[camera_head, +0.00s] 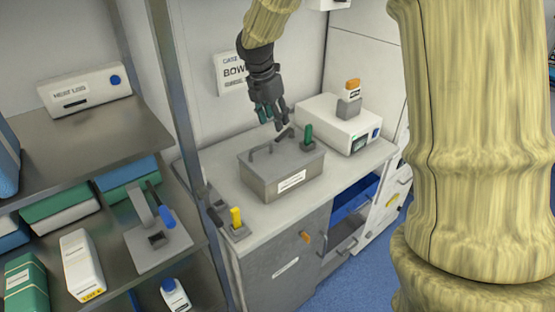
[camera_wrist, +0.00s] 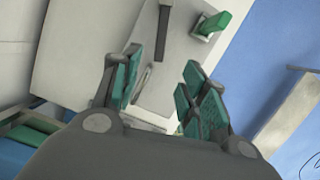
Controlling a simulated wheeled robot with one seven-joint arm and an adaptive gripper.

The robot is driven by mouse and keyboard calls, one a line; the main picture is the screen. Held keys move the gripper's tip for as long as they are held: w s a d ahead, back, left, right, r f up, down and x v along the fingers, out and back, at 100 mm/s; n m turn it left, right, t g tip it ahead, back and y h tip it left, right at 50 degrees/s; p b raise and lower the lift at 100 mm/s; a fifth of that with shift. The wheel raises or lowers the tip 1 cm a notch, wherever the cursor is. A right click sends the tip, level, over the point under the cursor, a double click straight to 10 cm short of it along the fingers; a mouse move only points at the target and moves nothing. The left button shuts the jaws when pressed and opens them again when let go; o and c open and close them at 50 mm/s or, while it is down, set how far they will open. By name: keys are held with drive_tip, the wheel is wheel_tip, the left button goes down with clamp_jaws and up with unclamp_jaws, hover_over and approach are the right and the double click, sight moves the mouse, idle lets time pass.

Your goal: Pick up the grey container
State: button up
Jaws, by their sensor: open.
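The grey container (camera_head: 267,187) is a box with a white label on its front, standing on the counter. A dark bar-like handle (camera_head: 262,152) and a green upright piece (camera_head: 308,132) show on its top. My gripper (camera_head: 270,116) is open and empty, pointing down above the back of the box. In the wrist view, the fingers with teal pads (camera_wrist: 160,75) are spread apart over a pale grey surface. A dark bar (camera_wrist: 164,30) and a green piece (camera_wrist: 214,22) show beyond the fingertips. The gripper looks clear of the box in the head view.
A white device (camera_head: 322,124) stands to the right, with a grey block and an orange-capped bottle (camera_head: 352,88) on it. A metal shelf post (camera_head: 172,90) rises at left. An open drawer (camera_head: 350,236) is below.

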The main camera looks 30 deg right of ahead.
sight(278, 138)
drive_tip(key=x, duration=0.4)
drive_tip(key=shift+w+a+f+p, duration=0.15)
drive_tip(key=shift+w+p, duration=0.1)
drive_tip(key=shift+p, duration=0.1)
drive_tip(key=shift+s+f, duration=0.2)
drive_tip(key=shift+f, duration=0.15)
drive_tip(key=shift+p+x, duration=0.95)
drive_tip(key=shift+x, duration=1.55)
drive_tip(key=shift+w, duration=0.1)
drive_tip(key=shift+r, duration=0.1)
clamp_jaws()
